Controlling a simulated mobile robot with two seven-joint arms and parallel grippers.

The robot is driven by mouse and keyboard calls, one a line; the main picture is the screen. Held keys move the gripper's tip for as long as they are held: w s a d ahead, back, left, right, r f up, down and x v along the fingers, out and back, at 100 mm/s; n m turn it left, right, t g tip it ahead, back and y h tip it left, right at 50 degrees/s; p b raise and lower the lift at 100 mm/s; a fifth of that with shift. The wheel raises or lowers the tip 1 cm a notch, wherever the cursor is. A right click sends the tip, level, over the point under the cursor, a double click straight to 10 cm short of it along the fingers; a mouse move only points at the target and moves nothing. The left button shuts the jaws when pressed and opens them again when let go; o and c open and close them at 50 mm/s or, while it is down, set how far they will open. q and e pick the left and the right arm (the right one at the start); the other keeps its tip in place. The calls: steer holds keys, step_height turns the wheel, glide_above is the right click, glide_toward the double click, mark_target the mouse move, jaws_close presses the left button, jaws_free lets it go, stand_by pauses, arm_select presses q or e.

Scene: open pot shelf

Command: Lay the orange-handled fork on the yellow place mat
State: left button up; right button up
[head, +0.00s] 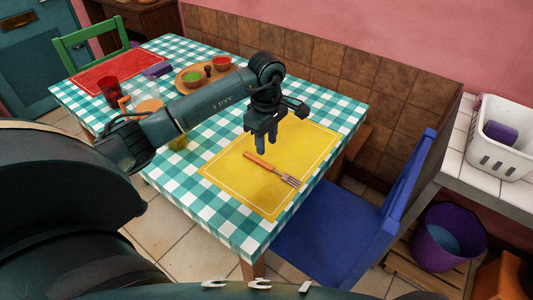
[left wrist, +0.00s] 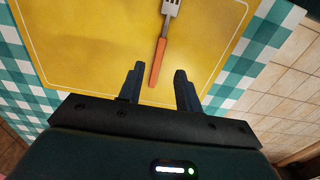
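The orange-handled fork (head: 272,169) lies flat on the yellow place mat (head: 300,145), wholly within its edges. In the left wrist view the fork's orange handle (left wrist: 158,62) points toward my gripper and its metal tines point away. My left gripper (head: 264,146) hangs above the mat, just beyond the handle end of the fork. Its two fingers (left wrist: 160,90) are apart with nothing held between them, and the handle end shows in line with the gap. My right gripper is not in view.
The mat lies on a table with a teal checked cloth (head: 215,222). A wooden tray (head: 188,83) with bowls, a red cup (head: 109,92) and a red mat (head: 92,78) are farther back. A blue chair (head: 340,225) stands at the table's right side.

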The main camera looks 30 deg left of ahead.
arm_select(q)
step_height(320, 180, up, 5)
steer(key=shift+s, duration=0.1)
stand_by(0.7)
